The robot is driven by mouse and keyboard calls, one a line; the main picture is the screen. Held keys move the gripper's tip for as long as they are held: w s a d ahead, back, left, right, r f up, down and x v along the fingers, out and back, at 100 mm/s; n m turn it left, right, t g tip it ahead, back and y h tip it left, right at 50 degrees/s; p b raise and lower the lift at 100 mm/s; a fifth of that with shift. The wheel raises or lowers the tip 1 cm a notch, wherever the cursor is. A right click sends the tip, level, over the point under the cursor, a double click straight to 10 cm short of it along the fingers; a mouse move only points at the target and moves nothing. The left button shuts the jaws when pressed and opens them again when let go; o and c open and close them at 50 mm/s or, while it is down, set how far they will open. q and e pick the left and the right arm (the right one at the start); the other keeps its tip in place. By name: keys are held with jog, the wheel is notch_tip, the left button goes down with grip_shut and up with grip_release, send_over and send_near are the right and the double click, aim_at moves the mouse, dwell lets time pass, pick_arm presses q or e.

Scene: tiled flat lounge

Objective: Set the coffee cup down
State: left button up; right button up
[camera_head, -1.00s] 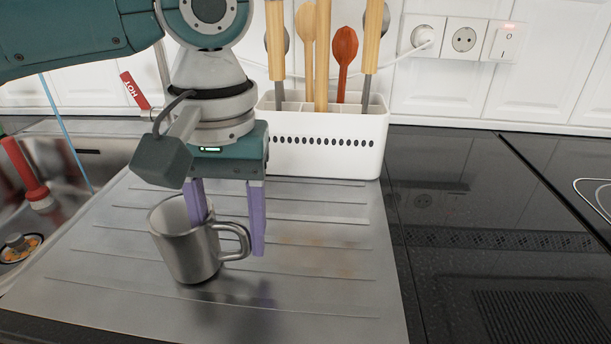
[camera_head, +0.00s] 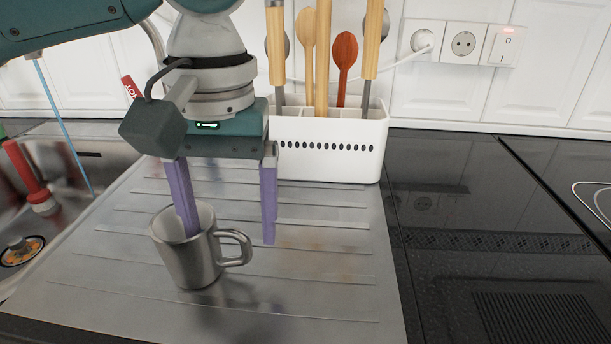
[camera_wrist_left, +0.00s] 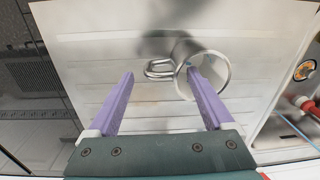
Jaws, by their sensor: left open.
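The coffee cup (camera_head: 187,259) is a shiny metal mug standing upright on the ribbed steel drainboard (camera_head: 325,262), its handle pointing right. My left gripper (camera_head: 229,239) is open, with its purple fingers spread wide. Its left finger reaches down inside the cup's mouth; its right finger hangs outside, beyond the handle and apart from it. In the left wrist view the cup (camera_wrist_left: 183,81) lies at the right finger's tip, and the left gripper (camera_wrist_left: 161,77) has the handle between and ahead of its fingers. My right gripper is not in view.
A white utensil holder (camera_head: 328,147) with wooden and metal utensils stands behind the gripper. A sink (camera_head: 70,190) with a red-handled brush (camera_head: 28,178) is at left. A black cooktop (camera_head: 480,230) lies at right. The drainboard is clear right of the cup.

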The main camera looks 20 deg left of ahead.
pick_arm(q)
notch_tip(320, 180, up, 9)
jog(key=p, duration=0.1)
jog(key=s+d+f+m+h, duration=0.1)
jog(key=s+d+f, duration=0.1)
jog(key=d+f, duration=0.1)
jog(key=s+d+f+m+t+h, duration=0.1)
jog(key=s+d+f+m, duration=0.1)
jog(key=s+d+f, duration=0.1)
jog(key=s+d+f+m+t+h, duration=0.1)
jog(key=s+d+f+m, duration=0.1)
jog(key=s+d+f, duration=0.1)
jog(key=shift+f+h, duration=0.3)
jog(key=shift+f, duration=0.25)
jog(key=shift+t, duration=0.6)
jog(key=s, duration=0.1)
jog(key=s+a+f, duration=0.2)
jog(key=shift+s+a, duration=0.15)
jog(key=shift+s, duration=0.1)
jog(key=s+a+f+y, duration=0.1)
jog(key=s+a+y, duration=0.2)
jog(key=s+a, duration=0.3)
jog(key=shift+a+m+t, duration=0.3)
jog(key=shift+a, duration=0.65)
